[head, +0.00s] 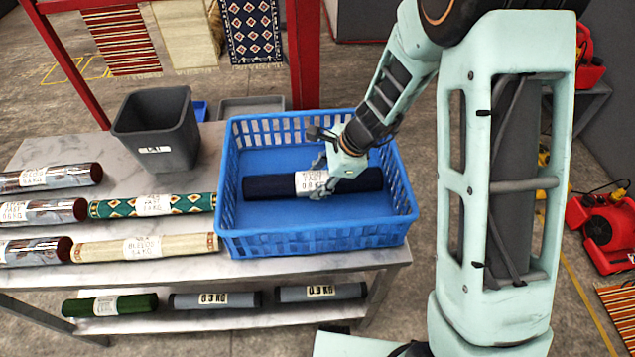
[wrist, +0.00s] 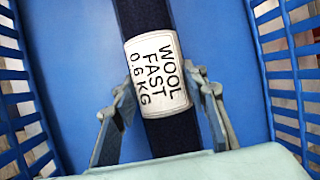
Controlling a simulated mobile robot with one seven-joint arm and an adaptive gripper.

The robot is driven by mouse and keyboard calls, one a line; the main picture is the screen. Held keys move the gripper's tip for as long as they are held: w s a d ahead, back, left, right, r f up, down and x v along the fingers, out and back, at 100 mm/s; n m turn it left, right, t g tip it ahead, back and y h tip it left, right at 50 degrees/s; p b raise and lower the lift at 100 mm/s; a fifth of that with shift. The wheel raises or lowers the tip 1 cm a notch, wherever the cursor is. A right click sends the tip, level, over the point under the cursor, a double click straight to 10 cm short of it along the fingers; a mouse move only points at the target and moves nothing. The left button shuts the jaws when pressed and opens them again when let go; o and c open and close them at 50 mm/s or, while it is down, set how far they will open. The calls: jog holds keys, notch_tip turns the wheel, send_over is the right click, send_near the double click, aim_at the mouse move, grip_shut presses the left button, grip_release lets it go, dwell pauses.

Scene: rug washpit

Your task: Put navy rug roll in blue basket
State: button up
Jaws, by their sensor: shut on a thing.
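The navy rug roll (head: 262,187) lies lengthwise inside the blue basket (head: 310,243), with a white paper band around its middle. In the wrist view the band of the navy rug roll (wrist: 158,75) reads "WOOL FAST 0.6 KG". My gripper (head: 322,178) reaches down into the basket and is shut on the roll at its band. In the wrist view my gripper's fingers (wrist: 165,100) press on both sides of the band. The basket's blue floor (wrist: 235,80) shows around the roll; I cannot tell whether the roll touches it.
A dark grey bin (head: 157,135) stands left of the basket on the marble-topped table (head: 60,150). Several labelled rolls, such as a green patterned one (head: 115,207), lie at the left. A lower shelf (head: 240,318) holds 3 rolls. A red rack post (head: 303,60) stands behind.

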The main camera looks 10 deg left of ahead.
jog(key=shift+f, duration=0.2)
jog(key=o, duration=1.5)
jog(key=shift+o, duration=0.2)
jog(key=shift+r, duration=0.1)
jog(key=shift+r, duration=0.25)
jog(key=p+v, duration=0.2)
jog(key=v, duration=0.9)
jog(key=shift+d+r+p, duration=0.2)
jog(key=shift+r+p, duration=0.05)
jog(key=shift+p, duration=0.05)
